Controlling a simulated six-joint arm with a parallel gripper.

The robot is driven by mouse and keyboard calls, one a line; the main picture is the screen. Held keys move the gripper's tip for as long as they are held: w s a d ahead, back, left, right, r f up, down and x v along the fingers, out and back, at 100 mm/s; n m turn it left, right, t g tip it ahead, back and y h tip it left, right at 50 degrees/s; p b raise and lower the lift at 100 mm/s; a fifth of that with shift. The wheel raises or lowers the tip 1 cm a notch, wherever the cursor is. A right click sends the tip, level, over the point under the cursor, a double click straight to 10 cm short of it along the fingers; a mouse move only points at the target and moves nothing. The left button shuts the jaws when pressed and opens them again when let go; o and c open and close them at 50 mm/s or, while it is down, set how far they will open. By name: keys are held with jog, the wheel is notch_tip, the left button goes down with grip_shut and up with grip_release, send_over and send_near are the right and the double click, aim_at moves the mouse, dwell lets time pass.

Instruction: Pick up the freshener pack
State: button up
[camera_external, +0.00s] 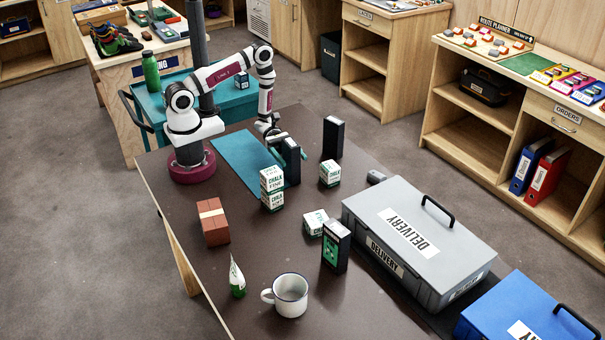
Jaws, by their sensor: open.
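I cannot read the word freshener on anything. A small white and green pointed pouch (237,279) stands at the near left of the table, well away from my gripper. A black upright box with a green front (335,249) stands near the grey case. Another black upright box (333,139) stands right of my gripper.
Two stacked chalk boxes (272,187) stand in front of the dark box. Single chalk boxes (330,173) (314,222) stand nearby. A brown block (213,222), a white mug (288,295), a grey delivery case (455,240) and a blue case (500,310) take up more room.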

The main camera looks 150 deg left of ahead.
grip_shut()
dwell(0.3)
